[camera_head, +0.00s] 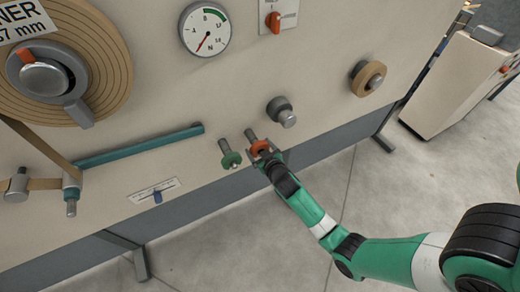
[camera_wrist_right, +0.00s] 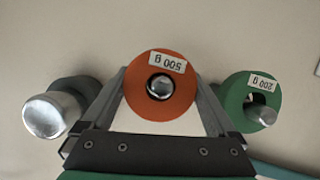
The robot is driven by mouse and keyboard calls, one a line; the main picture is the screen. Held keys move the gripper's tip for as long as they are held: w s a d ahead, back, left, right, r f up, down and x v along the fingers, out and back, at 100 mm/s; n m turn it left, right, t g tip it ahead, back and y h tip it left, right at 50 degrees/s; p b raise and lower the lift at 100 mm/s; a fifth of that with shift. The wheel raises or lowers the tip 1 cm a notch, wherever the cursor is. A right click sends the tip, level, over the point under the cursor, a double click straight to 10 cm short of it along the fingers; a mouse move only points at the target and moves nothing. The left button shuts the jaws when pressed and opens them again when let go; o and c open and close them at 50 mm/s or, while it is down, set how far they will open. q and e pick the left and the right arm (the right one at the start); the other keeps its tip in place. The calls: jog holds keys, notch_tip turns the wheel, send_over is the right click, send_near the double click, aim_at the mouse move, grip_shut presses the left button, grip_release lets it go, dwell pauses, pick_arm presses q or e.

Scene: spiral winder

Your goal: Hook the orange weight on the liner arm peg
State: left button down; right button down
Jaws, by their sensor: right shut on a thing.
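The orange weight (camera_head: 259,148) is a ring labelled 500 g, which also shows in the right wrist view (camera_wrist_right: 137,100). A metal peg end shows through its hole, so the ring sits around a storage peg (camera_head: 249,134) on the machine panel. My right gripper (camera_head: 262,152) is shut on the ring, with one finger on each side, as the right wrist view (camera_wrist_right: 161,86) shows. My left gripper is out of view.
A green 200 g weight (camera_head: 231,160) hangs on a peg just left of the orange one. A grey metal knob (camera_head: 283,111) sticks out to the right. A large brown roll (camera_head: 105,55) is upper left.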

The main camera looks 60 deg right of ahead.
jog(key=s+a+p, duration=0.1)
jog(key=s+a, duration=0.8)
jog(key=s, duration=0.4)
jog(key=shift+a+r, duration=0.25)
jog(key=shift+r, duration=0.2)
dwell(1.1)
